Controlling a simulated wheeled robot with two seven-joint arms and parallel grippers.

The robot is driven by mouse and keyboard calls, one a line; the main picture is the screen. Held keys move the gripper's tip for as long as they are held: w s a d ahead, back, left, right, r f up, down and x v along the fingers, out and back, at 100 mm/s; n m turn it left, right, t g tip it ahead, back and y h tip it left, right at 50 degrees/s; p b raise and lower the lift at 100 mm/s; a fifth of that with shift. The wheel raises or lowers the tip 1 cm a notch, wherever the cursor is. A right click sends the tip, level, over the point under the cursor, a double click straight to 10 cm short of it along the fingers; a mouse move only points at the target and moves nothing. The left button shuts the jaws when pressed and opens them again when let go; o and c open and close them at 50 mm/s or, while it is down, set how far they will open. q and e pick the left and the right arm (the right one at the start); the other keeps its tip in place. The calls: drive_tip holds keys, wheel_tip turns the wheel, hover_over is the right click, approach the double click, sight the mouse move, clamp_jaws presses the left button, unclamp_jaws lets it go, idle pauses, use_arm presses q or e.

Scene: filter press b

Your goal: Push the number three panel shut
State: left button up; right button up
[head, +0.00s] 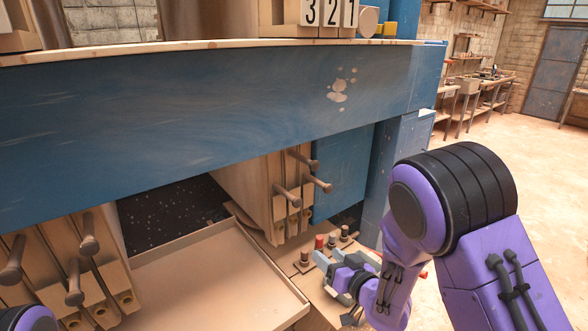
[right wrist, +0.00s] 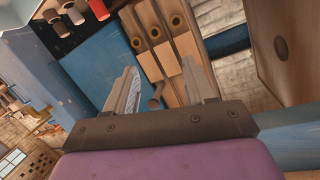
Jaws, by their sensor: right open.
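Number tiles 3 (head: 311,12), 2 and 1 stand in a row on top of the blue beam, 3 at the left. Below the beam, a right-hand stack of upright wooden panels (head: 258,205) has several peg handles sticking out. No number shows on these panels, so I cannot tell which is number three. My right gripper (head: 328,272) is open and empty, low in front of this stack and beside the small knobs. In the right wrist view, panels with round holes (right wrist: 160,48) and a peg handle (right wrist: 155,97) show beyond the open fingers (right wrist: 162,88). My left gripper is out of view.
A second group of wooden panels with pegs (head: 90,270) stands at the left, across a dark gap. A shallow beige tray (head: 293,303) lies between the groups. A red knob (head: 319,241) and other knobs stand near my right gripper. The blue beam (head: 200,110) crosses above.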

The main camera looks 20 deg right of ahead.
sight(299, 204)
drive_tip(key=w+a+r+n+t+y, duration=0.2)
drive_tip(key=w+r+n+y, duration=0.1)
drive_tip(key=r, duration=0.7)
drive_tip(key=p+x, duration=0.4)
drive_tip(key=x, duration=0.6)
drive_tip(key=shift+f, duration=0.1)
drive_tip(key=shift+w+f, duration=0.1)
clamp_jaws()
